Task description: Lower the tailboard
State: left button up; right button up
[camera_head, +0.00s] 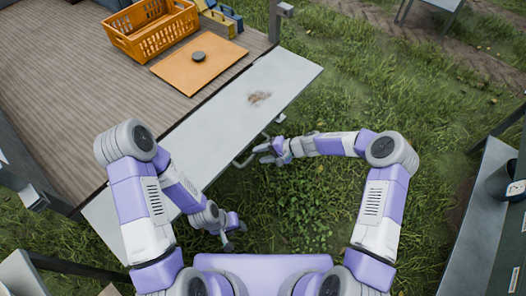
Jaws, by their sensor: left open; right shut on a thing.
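The tailboard (215,122) is a long pale grey panel along the near edge of the trailer deck, with a brownish smudge on its face. It lies folded outward from the deck; its exact tilt is hard to tell. A metal bar handle (243,163) sits on its outer edge. My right gripper (264,151) is at this handle and shut on it; its fingers partly cover the bar. My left gripper (232,237) is open and empty, low over the grass, below the tailboard and apart from it. My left arm hides part of the tailboard.
On the wooden deck (60,80) stand an orange crate (152,42), an orange board (190,75) with a dark round disc (198,56), and blue and yellow boxes (222,20). A grey bench (482,215) is at the right. Grass between is clear.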

jog(key=shift+o, duration=0.4)
jog(key=shift+d+f, duration=0.1)
jog(key=shift+f, duration=0.15)
jog(key=shift+r, duration=0.1)
jog(key=shift+r, duration=0.1)
jog(key=p+v, duration=0.2)
jog(key=v, duration=0.5)
jog(key=shift+d+r+p, duration=0.2)
jog(key=shift+r+p, duration=0.05)
jog(key=shift+p, duration=0.05)
jog(key=shift+s, duration=0.1)
